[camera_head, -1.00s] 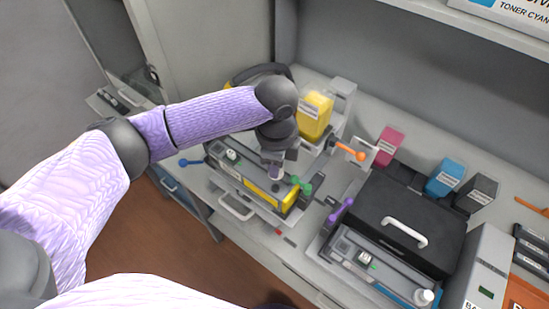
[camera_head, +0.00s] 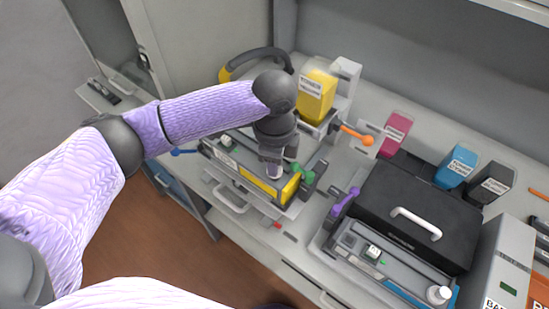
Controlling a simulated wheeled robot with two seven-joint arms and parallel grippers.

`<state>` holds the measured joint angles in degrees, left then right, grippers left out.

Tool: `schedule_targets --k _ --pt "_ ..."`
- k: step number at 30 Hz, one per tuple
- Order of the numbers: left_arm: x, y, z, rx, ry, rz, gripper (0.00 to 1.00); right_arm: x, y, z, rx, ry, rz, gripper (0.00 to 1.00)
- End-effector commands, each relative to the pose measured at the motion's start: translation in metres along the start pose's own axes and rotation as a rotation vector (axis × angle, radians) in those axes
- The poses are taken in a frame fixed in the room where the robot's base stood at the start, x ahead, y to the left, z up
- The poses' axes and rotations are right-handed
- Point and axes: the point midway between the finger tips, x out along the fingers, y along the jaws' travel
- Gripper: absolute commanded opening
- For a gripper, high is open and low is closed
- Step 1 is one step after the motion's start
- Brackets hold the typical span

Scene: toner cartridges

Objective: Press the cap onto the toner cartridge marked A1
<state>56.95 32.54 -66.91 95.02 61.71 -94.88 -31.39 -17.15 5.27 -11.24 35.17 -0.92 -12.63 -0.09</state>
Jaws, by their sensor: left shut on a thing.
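A long grey toner cartridge with a yellow side strip (camera_head: 257,185) lies in a grey cradle at the left of the bench, with a small white tag (camera_head: 226,157) on its far-left end. My left gripper (camera_head: 272,165) points down over the right part of this cartridge, near a green lever (camera_head: 303,173). It is shut on a small pale piece (camera_head: 274,173), perhaps the cap, mostly hidden by the fingers. I cannot tell whether that piece touches the cartridge. A second cartridge with a blue strip (camera_head: 405,298) and white round cap (camera_head: 438,294) lies at the right. No A1 mark is legible. My right gripper is out of view.
A yellow toner bottle (camera_head: 316,95) and an orange lever (camera_head: 356,134) stand behind. A black box with a white handle (camera_head: 416,222) and purple lever (camera_head: 345,201) are to the right. Magenta (camera_head: 396,130), cyan (camera_head: 456,165) and black (camera_head: 491,183) bottles stand at the back.

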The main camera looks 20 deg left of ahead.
Motion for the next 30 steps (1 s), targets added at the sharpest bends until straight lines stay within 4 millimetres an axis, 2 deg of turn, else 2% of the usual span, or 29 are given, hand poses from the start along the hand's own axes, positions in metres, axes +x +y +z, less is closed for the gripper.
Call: schedule_targets --k 30 --pt "0.013 0.000 0.000 0.001 -0.001 0.001 0.00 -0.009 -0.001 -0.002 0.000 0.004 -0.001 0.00"
